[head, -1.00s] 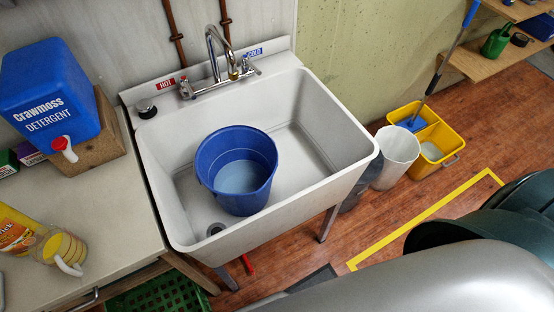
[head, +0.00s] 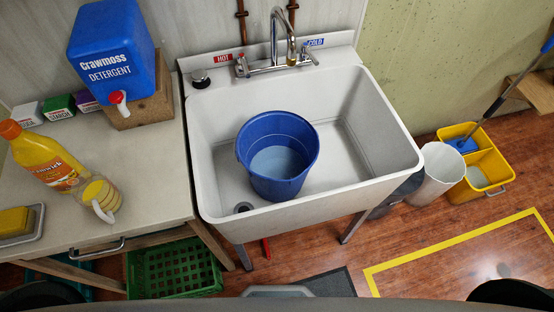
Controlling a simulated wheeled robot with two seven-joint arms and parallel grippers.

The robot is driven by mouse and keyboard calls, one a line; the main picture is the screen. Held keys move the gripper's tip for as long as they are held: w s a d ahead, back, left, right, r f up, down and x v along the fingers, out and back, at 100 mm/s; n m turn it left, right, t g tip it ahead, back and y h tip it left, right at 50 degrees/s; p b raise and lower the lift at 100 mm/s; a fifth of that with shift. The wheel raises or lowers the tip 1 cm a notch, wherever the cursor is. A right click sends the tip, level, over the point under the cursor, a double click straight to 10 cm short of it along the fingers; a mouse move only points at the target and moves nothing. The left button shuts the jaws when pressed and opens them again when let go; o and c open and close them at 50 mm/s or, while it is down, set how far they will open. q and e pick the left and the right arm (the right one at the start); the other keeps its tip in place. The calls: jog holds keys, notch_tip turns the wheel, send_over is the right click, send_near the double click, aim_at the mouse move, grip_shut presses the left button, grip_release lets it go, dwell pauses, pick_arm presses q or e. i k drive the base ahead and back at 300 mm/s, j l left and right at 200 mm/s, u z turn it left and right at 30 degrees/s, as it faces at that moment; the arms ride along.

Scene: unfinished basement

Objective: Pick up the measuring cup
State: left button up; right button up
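The measuring cup (head: 99,194) appears to be the small yellow-marked vessel with a whitish handle on the counter (head: 150,195), left of the sink. It stands close beside a tilted-looking yellow bottle with an orange cap (head: 45,158). Its contents are unclear. Neither of my grippers shows in the head view. Dark rounded shapes at the bottom corners are cut off, and I cannot tell what they are.
A white sink (head: 365,130) holds a blue bucket (head: 300,180) with water. A blue detergent jug (head: 112,50) stands on a wooden block behind the cup. A sponge dish (head: 38,225) sits at the left. A green crate (head: 175,270) is below the counter.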

aim_at(101, 201)
jog(key=u, duration=1.6)
jog(key=k+j, duration=0.85)
jog(key=j, duration=1.1)
jog(key=k+j, duration=0.15)
jog(key=j, duration=1.1)
jog(key=k+z, duration=0.05)
